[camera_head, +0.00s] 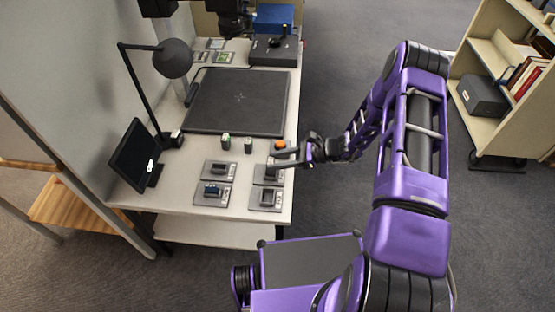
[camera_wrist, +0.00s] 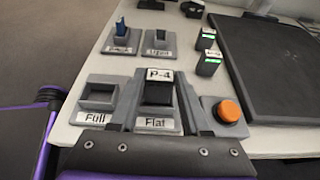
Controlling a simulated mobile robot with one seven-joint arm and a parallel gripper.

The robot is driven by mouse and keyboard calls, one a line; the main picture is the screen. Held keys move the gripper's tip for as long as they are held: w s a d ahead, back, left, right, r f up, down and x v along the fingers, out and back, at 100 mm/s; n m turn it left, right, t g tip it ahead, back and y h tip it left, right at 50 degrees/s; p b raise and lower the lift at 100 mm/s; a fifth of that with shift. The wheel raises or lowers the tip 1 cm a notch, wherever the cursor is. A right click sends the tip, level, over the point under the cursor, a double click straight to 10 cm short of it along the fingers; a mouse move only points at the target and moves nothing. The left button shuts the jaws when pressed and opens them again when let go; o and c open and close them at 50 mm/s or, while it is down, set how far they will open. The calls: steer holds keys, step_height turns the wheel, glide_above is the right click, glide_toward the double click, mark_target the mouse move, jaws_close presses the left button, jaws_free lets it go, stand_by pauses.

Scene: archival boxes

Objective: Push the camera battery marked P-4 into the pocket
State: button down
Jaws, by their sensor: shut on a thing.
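The dark battery marked P-4 (camera_wrist: 158,92) stands upright at the pocket of the grey holder labelled Flat (camera_wrist: 157,124) in the wrist view. My gripper (camera_wrist: 159,98) is shut on it, one finger on each side. I cannot tell how deep it sits in the pocket, because the fingers and the battery hide the rim. In the head view my gripper (camera_head: 274,162) is over the holder at the table's right edge and covers the battery.
The Full holder (camera_wrist: 98,96) beside it looks empty. Two more holders stand beyond, one with a blue piece (camera_wrist: 121,30). Two green-marked batteries (camera_wrist: 209,63) stand near the black mat (camera_wrist: 275,60). An orange button (camera_wrist: 228,110) is close to my right finger.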

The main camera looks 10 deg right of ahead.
steer(key=shift+f+b, duration=0.55)
steer(key=shift+f, duration=0.05)
steer(key=shift+c, duration=1.4)
jaws_free()
steer(key=shift+r, duration=0.1)
step_height(320, 180, up, 6)
steer(key=p, duration=0.3)
steer(key=shift+p, duration=0.4)
